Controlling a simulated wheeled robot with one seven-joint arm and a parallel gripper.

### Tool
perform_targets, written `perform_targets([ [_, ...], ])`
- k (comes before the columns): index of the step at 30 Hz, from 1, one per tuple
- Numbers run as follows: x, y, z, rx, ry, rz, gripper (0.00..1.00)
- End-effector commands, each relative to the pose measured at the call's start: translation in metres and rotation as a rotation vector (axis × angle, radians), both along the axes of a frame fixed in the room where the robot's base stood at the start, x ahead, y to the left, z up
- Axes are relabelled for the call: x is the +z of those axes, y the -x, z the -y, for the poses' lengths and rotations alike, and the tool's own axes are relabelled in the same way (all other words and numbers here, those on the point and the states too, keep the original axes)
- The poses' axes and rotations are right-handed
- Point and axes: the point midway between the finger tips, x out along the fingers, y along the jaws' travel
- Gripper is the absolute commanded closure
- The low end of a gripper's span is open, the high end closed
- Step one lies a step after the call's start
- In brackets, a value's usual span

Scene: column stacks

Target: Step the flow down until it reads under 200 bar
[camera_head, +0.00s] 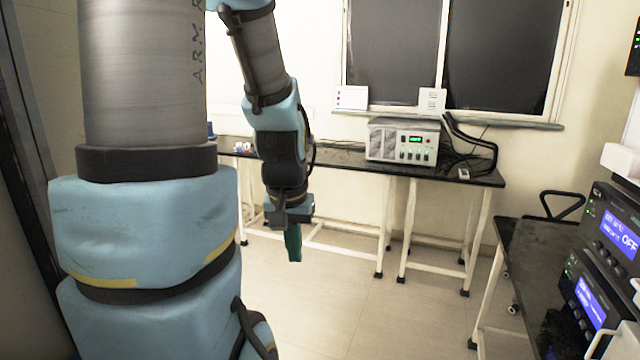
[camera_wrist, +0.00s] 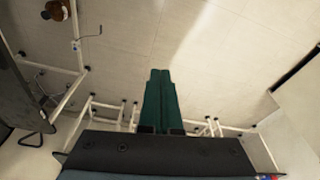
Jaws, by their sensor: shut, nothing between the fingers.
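Two black instrument modules are stacked at the right edge in the head view. The upper module (camera_head: 604,205) has a blue display (camera_head: 619,236) with a large "OFF" and smaller text too small to read. The lower module (camera_head: 572,290) has a blue display (camera_head: 590,300) whose text I cannot make out. No bar value is legible. My gripper (camera_head: 293,258) hangs fingers down over the floor, well left of the modules and touching nothing. Its green fingers are shut and empty; they also show in the wrist view (camera_wrist: 160,74).
A black bench (camera_head: 525,262) carries the modules. A far table (camera_head: 340,160) stands under the window with a grey box (camera_head: 388,139) with a green display and loose cables (camera_head: 470,145). A dark chair (camera_head: 556,206) stands behind the bench. Open floor (camera_head: 345,300) lies between.

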Motion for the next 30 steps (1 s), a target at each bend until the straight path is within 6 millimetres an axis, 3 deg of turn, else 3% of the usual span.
perform_targets([
  [3, -0.011, 0.022, -0.015, 0.063, -0.004, -0.046, 1.0],
  [6, -0.013, 0.028, -0.019, 0.08, -0.005, -0.058, 1.0],
  [28, -0.013, 0.027, -0.018, 0.077, -0.005, -0.056, 1.0],
  [30, -0.013, 0.025, -0.018, 0.073, -0.006, -0.052, 0.92],
])
